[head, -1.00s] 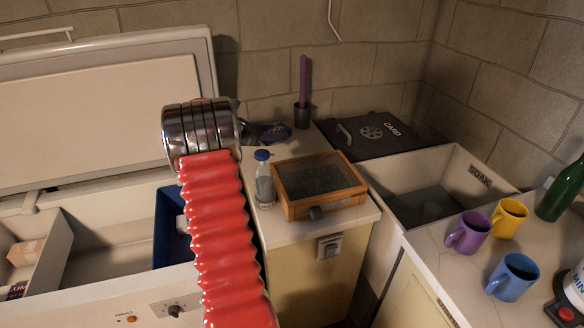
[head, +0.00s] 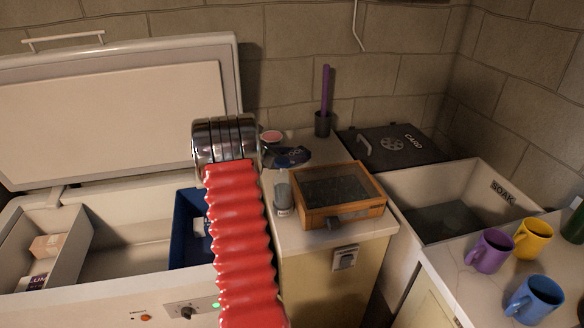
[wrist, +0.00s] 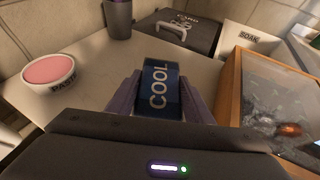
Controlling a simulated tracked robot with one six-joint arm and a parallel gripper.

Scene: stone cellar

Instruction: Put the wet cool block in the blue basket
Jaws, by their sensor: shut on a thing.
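The blue block (wrist: 157,88) lettered "COOL" is between the two purple fingers of my gripper (wrist: 155,95) in the wrist view. The gripper is shut on it, over the pale counter; I cannot tell whether the block touches the counter. In the head view my gripper (head: 290,157) is a small dark shape beyond my red arm, behind the glass-lidded box. Whether the block's surface is wet does not show. The blue basket (head: 180,232) stands in the open white freezer at left, partly hidden by my arm, with something pale inside.
A pink-filled bowl (wrist: 50,75) is left of my gripper. The wooden glass-lidded box (head: 340,192) is to the right. A bottle (head: 283,195) stands beside that box. The holder (head: 322,124) is at the back. The SOAK basin (head: 450,210) and mugs (head: 490,250) are farther right.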

